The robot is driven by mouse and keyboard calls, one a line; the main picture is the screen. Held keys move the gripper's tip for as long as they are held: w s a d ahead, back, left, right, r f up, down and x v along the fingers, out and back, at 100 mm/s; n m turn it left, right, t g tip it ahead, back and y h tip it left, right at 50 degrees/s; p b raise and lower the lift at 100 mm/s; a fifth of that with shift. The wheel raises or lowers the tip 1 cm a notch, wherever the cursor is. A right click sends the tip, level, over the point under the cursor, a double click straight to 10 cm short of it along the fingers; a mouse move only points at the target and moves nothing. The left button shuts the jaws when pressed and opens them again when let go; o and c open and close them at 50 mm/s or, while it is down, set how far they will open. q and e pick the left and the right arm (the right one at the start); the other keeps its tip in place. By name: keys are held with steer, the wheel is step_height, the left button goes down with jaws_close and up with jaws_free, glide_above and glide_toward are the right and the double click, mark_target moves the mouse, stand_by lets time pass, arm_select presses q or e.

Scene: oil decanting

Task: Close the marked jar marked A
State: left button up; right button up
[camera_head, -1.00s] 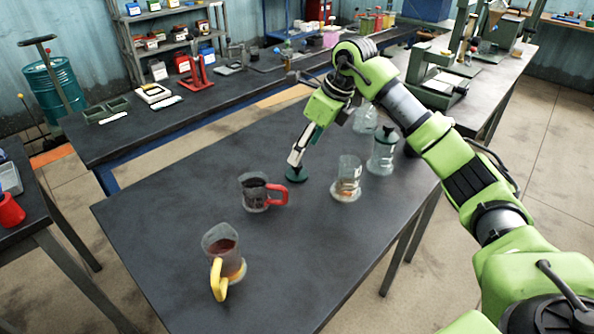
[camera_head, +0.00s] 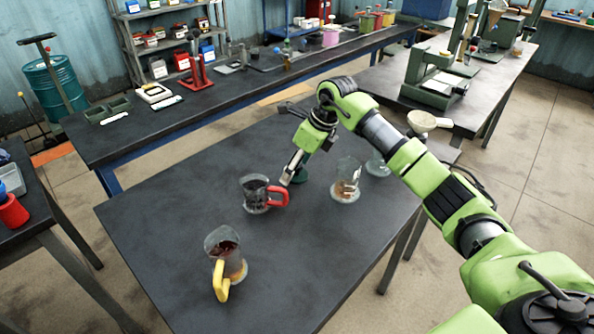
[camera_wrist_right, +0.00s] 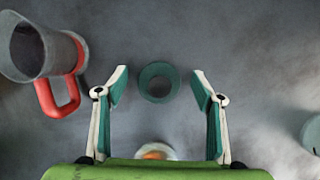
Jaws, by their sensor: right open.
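A dark green ring-shaped lid (camera_head: 300,176) lies on the dark table (camera_head: 170,215). My right gripper (camera_head: 290,176) is low over the table beside it. In the right wrist view the lid (camera_wrist_right: 144,84) appears between the tips of the open fingers (camera_wrist_right: 160,73), with gaps on both sides. An open glass jar (camera_head: 346,182) with some brownish contents stands right of the lid; part of it shows at the wrist view's bottom edge (camera_wrist_right: 155,151). A second glass jar (camera_head: 377,166) is partly hidden behind my right arm. No letter A is readable. My left gripper is not seen.
A jug with a red handle (camera_head: 256,196) stands just left of the lid. A jug with a yellow handle (camera_head: 224,258) stands nearer the front. The table's left part is clear. A workbench with tools (camera_head: 150,122) runs behind.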

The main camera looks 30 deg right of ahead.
steer(key=shift+f, duration=0.1)
steer(key=c, duration=0.9)
steer(key=shift+r, duration=0.35)
step_height(320, 180, up, 2)
steer(key=shift+w+b, duration=0.1)
steer(key=shift+b, duration=0.55)
steer(key=s+a+r+b, duration=0.1)
steer(key=s+r, duration=0.2)
steer(key=s, duration=0.1)
steer(key=s+a+r+b, duration=0.1)
steer(key=s+a+r, duration=0.1)
steer(key=s+r, duration=0.2)
steer(key=s+a+r+b, duration=0.1)
steer(key=s+r, duration=0.2)
steer(key=s, duration=0.2)
steer(key=shift+s+a+r, duration=0.15)
steer(key=shift+s+r, duration=0.05)
steer(key=shift+s, duration=0.05)
